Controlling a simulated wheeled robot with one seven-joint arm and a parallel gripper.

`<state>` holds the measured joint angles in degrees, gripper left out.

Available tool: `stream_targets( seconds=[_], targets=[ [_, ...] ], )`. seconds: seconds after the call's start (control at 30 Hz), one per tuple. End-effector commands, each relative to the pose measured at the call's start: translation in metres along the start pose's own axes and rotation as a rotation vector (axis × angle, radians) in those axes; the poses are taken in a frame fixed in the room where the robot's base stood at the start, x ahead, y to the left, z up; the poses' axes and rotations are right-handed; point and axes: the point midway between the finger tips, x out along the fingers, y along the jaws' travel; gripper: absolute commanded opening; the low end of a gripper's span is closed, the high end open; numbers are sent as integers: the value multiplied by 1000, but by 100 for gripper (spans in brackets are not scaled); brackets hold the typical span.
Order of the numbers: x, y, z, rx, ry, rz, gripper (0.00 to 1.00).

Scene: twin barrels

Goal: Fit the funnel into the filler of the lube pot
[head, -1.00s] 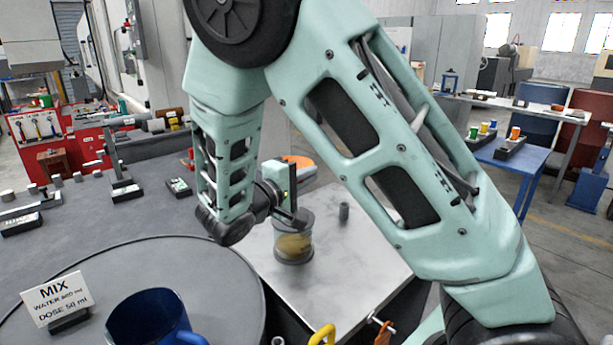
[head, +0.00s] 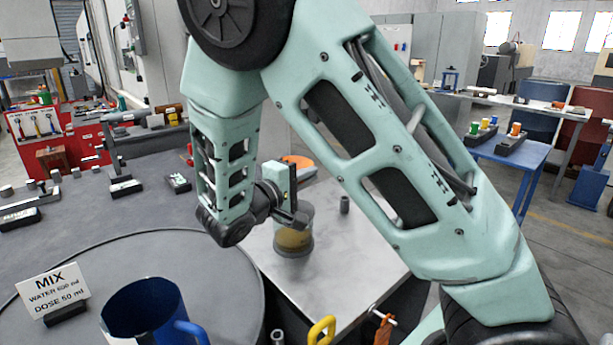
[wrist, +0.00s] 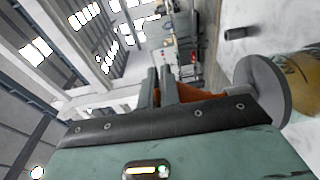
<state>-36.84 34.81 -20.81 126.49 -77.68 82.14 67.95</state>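A clear round pot with yellowish contents (head: 293,240), which looks like the lube pot, stands on the pale metal tabletop. It also shows at the right edge of the wrist view (wrist: 302,75), with a grey disc-shaped end toward my gripper. My gripper (head: 298,218) is at the pot's upper part in the head view and covers its top, so the filler is hidden. In the wrist view the two dark fingers (wrist: 160,88) stand close together, beside the pot. An orange thing (wrist: 195,92) shows behind them; I cannot tell whether it is held. I cannot make out a funnel for sure.
A small grey cylinder (head: 344,204) stands right of the pot. An orange object (head: 298,161) lies behind my gripper. A blue mug (head: 150,312) and a MIX sign (head: 52,290) are at front left. A yellow handle (head: 321,331) is at the front edge.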

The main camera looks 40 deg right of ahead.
Motion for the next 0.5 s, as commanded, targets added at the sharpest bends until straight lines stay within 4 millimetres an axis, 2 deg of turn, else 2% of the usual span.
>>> stream_targets(
  seconds=[0.5],
  targets=[
    [0, -14, 0, 0, 0, 0, 0]
  ],
)
